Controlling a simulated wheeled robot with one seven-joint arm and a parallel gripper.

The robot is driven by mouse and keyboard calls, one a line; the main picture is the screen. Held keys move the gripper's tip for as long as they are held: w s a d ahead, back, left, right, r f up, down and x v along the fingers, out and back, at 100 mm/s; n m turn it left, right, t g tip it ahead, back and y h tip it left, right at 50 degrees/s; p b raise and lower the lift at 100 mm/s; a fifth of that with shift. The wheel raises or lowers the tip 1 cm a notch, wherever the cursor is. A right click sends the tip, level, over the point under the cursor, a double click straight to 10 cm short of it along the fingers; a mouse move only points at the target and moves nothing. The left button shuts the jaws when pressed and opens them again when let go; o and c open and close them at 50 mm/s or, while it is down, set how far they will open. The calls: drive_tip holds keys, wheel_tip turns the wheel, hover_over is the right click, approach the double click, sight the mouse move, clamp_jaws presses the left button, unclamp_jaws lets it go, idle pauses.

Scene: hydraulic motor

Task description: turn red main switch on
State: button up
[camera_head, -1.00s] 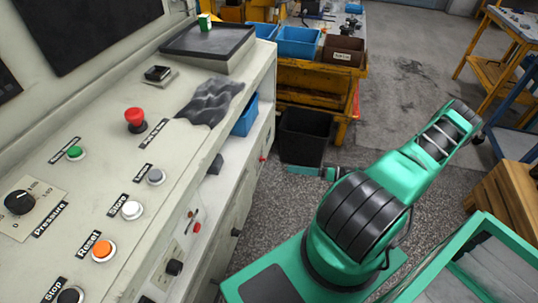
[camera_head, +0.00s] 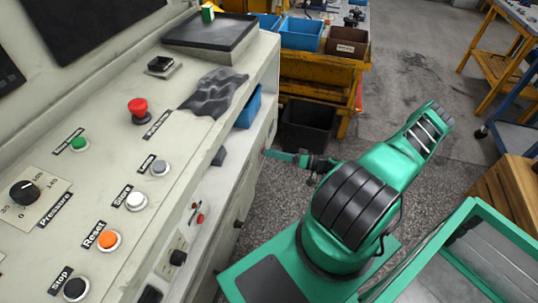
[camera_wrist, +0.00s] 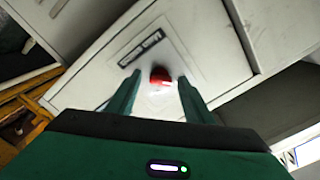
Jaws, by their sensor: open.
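The red main switch (camera_wrist: 160,77) is a small red knob on a pale front panel of the cabinet in the wrist view, with a dark label above it to the left. My gripper (camera_wrist: 159,80) is open, and its two green fingers appear on either side of the knob. The remaining gap to the knob is hard to judge, and I see no clear contact. In the head view my gripper (camera_head: 270,153) points left at the cabinet's front side. The switch cannot be clearly made out there.
The sloped console holds a red mushroom button (camera_head: 138,106), an orange button (camera_head: 109,240), a white button (camera_head: 136,201) and a pressure knob (camera_head: 24,193). A black bin (camera_head: 308,125) stands on the floor behind my arm. A yellow cart (camera_head: 322,75) carries blue and brown boxes.

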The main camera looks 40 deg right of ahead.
drive_tip(key=shift+w+a, duration=0.2)
drive_tip(key=shift+w, duration=0.05)
